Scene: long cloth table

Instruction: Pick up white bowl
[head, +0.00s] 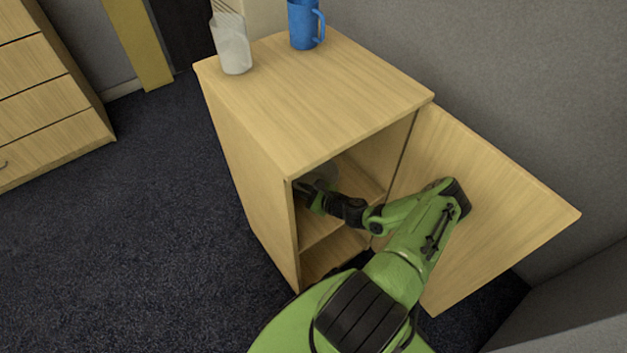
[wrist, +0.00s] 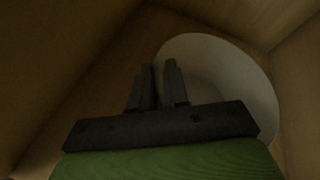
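The white bowl (wrist: 228,64) is inside the open wooden cabinet. It shows large and pale in the wrist view, right of and behind the fingers. In the head view only a grey sliver of the bowl (head: 327,172) shows past my arm, in the shadowed upper compartment. My gripper (wrist: 158,72) is inside the compartment at the bowl's left edge. Its two fingers are close together, one on each side of the rim, and look shut on it. The lower part of the bowl is hidden by the gripper.
The cabinet (head: 310,90) has its door (head: 490,210) swung open to the right, close beside my arm. A shelf (head: 355,190) divides the inside. A white cup (head: 233,50) and a blue mug (head: 303,25) stand on top. Dark carpet is clear at left.

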